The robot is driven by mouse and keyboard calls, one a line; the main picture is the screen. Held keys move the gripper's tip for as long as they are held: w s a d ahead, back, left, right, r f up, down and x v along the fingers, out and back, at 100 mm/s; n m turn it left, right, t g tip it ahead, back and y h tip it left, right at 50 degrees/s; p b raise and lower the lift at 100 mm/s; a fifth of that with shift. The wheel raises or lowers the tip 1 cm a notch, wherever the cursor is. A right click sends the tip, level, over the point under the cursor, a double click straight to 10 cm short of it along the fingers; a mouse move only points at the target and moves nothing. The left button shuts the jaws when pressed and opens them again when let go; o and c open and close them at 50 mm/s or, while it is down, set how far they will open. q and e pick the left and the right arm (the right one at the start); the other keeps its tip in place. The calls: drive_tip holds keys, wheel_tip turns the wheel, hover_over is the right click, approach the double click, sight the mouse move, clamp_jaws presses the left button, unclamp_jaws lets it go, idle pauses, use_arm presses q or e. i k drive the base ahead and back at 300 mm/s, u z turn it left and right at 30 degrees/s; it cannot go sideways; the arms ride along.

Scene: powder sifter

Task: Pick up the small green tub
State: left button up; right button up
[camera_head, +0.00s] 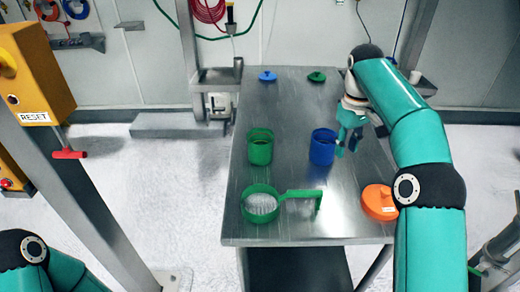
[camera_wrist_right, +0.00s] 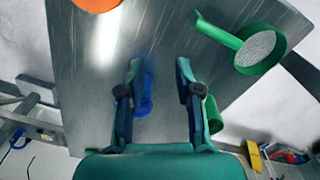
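The small green tub (camera_head: 260,149) stands upright on the metal table, left of a blue tub (camera_head: 322,150). In the right wrist view the green tub (camera_wrist_right: 214,116) shows partly behind a finger, and the blue tub (camera_wrist_right: 146,92) partly behind the other. My right gripper (camera_head: 348,144) is just right of the blue tub in the head view, apart from the green tub. Its fingers are spread with nothing between them in the wrist view (camera_wrist_right: 158,66). I cannot tell whether it touches the blue tub. My left arm shows at the lower left, its gripper out of view.
A green sieve (camera_head: 262,205) with a handle lies at the table's front. An orange lid (camera_head: 379,202) is at the front right. A blue lid (camera_head: 267,76) and a green lid (camera_head: 316,77) lie at the back. The table (camera_head: 285,108) is bare between lids and tubs.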

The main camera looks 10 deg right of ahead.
sight(260, 141)
drive_tip(key=z, duration=0.35)
drive_tip(key=i, duration=0.4)
drive_tip(key=u, duration=1)
